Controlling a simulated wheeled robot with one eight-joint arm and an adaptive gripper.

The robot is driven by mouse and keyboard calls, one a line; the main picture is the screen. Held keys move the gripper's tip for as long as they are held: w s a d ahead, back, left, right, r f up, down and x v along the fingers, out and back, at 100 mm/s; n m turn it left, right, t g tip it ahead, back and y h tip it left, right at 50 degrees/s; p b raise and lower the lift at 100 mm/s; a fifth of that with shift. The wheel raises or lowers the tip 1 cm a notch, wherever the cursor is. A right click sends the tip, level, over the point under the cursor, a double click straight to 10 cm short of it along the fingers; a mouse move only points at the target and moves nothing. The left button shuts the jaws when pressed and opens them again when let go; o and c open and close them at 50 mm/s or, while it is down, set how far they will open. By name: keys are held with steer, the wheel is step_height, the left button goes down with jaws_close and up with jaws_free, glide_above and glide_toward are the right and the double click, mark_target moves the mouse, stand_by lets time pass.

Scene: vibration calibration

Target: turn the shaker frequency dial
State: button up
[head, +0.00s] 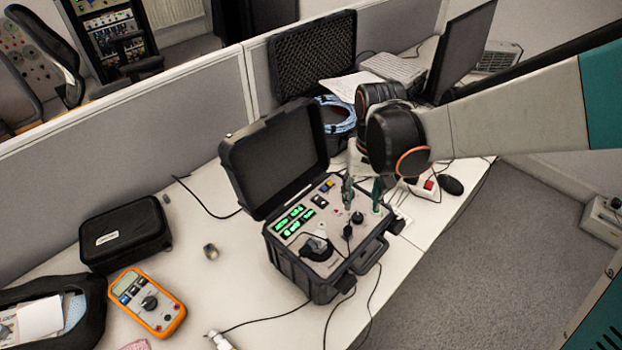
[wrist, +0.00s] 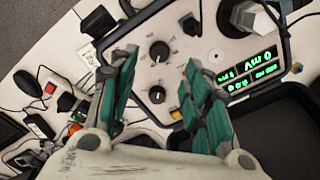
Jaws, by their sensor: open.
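The portable shaker case (head: 312,285) stands open on the white desk, its panel (head: 305,222) facing up with lit green displays. Two black dials sit on the panel: an upper one (wrist: 159,51) and a lower one (wrist: 157,94) in the wrist view. Their labels are too small to read, so I cannot tell which sets frequency. My gripper (wrist: 158,64) is open, its green-padded fingers on either side of the dials in the picture, touching neither as far as I can see. In the head view my gripper (head: 363,190) is over the panel's far right part.
The raised lid (head: 275,160) stands behind the panel. The round shaker head (head: 316,248) is at the panel's front. An orange multimeter (head: 147,302), a black pouch (head: 124,234) and loose cables lie left and in front. A red-switched power strip (head: 428,186) is to the right.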

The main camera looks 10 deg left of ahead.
mark_target(358, 216)
step_height(358, 216, down, 7)
steer(key=b, duration=0.4)
steer(key=shift+c, duration=0.3)
jaws_close()
